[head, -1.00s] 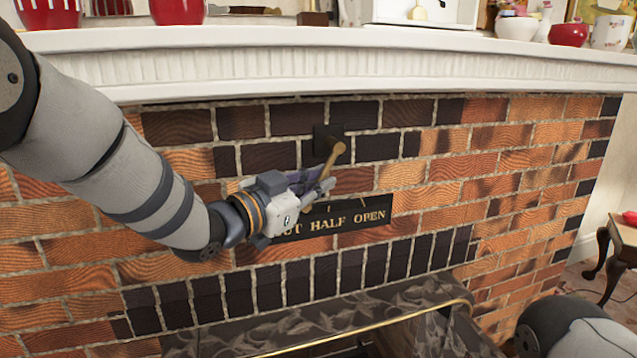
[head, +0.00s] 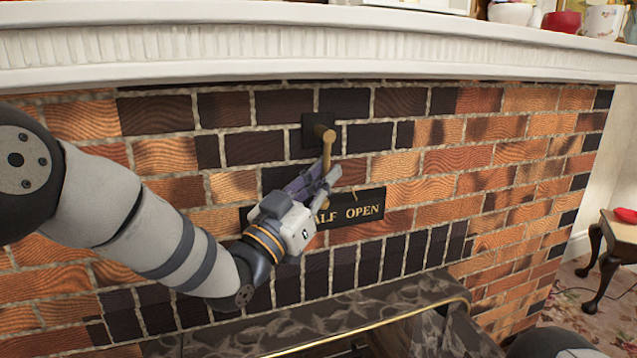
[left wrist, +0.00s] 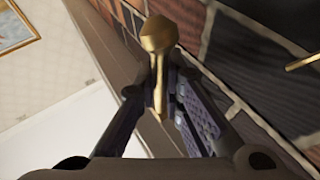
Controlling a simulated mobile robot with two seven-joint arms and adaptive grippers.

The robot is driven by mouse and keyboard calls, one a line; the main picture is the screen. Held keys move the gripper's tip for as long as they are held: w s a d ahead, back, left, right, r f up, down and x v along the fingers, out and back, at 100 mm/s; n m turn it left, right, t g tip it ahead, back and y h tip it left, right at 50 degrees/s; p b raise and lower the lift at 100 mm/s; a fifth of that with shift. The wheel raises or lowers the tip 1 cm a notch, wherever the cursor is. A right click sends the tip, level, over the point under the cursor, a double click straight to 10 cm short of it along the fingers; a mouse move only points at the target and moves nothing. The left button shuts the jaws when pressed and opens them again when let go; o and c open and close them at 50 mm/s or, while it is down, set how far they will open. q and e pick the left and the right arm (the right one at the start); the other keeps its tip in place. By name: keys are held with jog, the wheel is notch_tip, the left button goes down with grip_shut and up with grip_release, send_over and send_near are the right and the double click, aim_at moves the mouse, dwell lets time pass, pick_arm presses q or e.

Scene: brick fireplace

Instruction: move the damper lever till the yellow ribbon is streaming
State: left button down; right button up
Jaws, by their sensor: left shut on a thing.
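The brass damper lever (head: 326,155) hangs nearly straight down from a dark square plate (head: 309,135) on the brick wall. My left gripper (head: 329,183) is shut on its lower part. In the left wrist view the lever (left wrist: 158,45) stands between the two fingers. A dark sign (head: 370,205) with gold letters is just behind and below the gripper; "ALF OPEN" is readable and its left part is covered. I see no yellow ribbon that I can make out. My right gripper is out of view.
A white mantel shelf (head: 230,50) juts out above the lever, with cups and bowls at its right. Below is the dark hearth surround with a brass rail (head: 375,325). A small wooden table (head: 610,243) stands at the far right.

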pick_arm(q)
jog(key=shift+d+n+t, duration=0.2)
jog(key=shift+n+t, duration=0.1)
jog(key=shift+t, duration=0.1)
jog(key=c, duration=1.7)
grip_release()
